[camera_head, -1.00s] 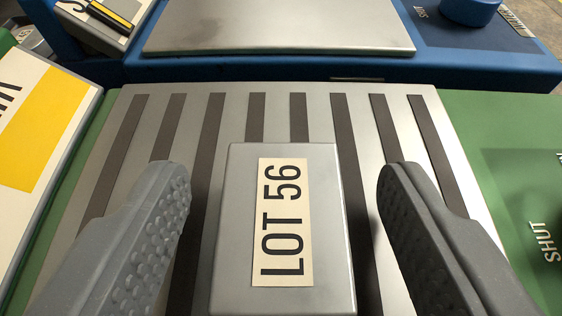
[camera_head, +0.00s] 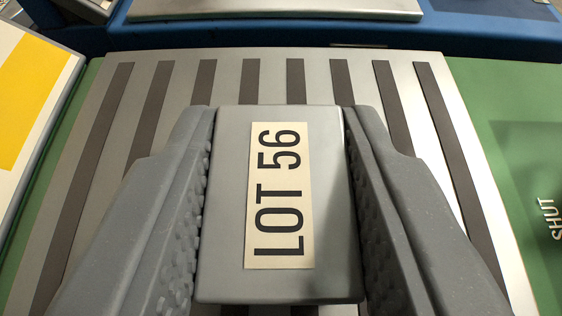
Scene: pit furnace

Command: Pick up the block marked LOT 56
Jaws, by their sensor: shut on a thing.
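The block marked LOT 56 (camera_head: 228,190) is a grey metal block with a cream label on its top face, in the middle of the head camera view. My gripper (camera_head: 278,125) is shut on it, with one dark grey studded finger against each long side. Behind and around the block is a silver plate with dark stripes (camera_head: 228,80). The block's underside is hidden, so I cannot tell whether it touches the plate.
A green surface (camera_head: 510,115) with a panel lettered SHUT borders the plate at right. A white and yellow board (camera_head: 58,70) stands at left. A blue structure with a metal top (camera_head: 270,8) lies beyond the plate.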

